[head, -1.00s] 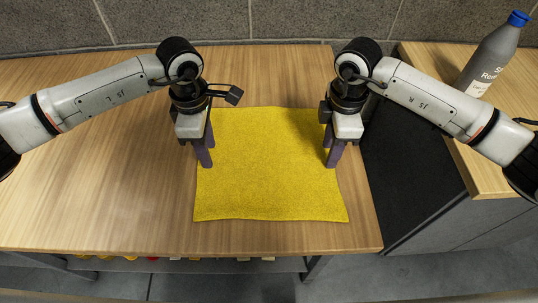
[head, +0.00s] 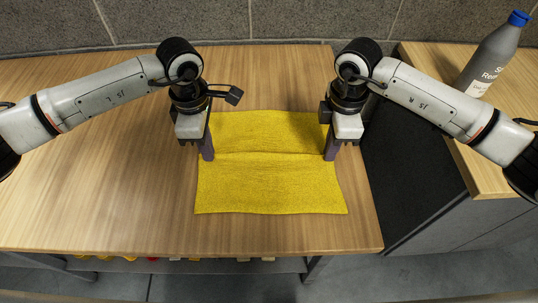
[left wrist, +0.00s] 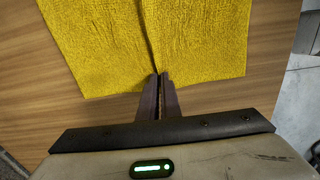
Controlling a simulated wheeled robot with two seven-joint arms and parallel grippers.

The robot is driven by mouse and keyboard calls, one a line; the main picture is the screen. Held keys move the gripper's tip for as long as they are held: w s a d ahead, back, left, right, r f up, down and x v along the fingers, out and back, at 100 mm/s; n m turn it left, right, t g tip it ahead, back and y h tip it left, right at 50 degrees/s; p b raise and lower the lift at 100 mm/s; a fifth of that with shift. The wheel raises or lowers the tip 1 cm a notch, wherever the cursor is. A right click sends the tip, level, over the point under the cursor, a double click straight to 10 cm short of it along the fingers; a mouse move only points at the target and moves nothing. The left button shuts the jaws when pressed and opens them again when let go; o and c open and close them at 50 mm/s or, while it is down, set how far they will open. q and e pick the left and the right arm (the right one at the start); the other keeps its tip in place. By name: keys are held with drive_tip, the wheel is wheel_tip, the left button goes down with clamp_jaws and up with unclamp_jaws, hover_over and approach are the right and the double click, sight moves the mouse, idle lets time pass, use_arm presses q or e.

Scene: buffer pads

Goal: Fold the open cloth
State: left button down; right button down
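The yellow cloth (head: 270,185) lies spread on the wooden table, with a raised crease running across its middle between my two grippers. In the left wrist view the cloth (left wrist: 100,45) shows the ridge leading to the fingertips. My left gripper (head: 208,157) is at the cloth's left edge, its fingers closed together on the cloth at the crease; the left wrist view shows the fingertips (left wrist: 161,76) pinching it. My right gripper (head: 330,157) is at the right edge at the other end of the crease, its fingers looking closed on the cloth there.
The wooden table (head: 90,200) is clear to the left of the cloth and in front of it. A grey bottle with a blue cap (head: 490,58) stands on a separate wooden top at right. A dark gap panel (head: 410,170) lies between them. A block wall is behind.

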drive_tip(key=shift+s, duration=0.1)
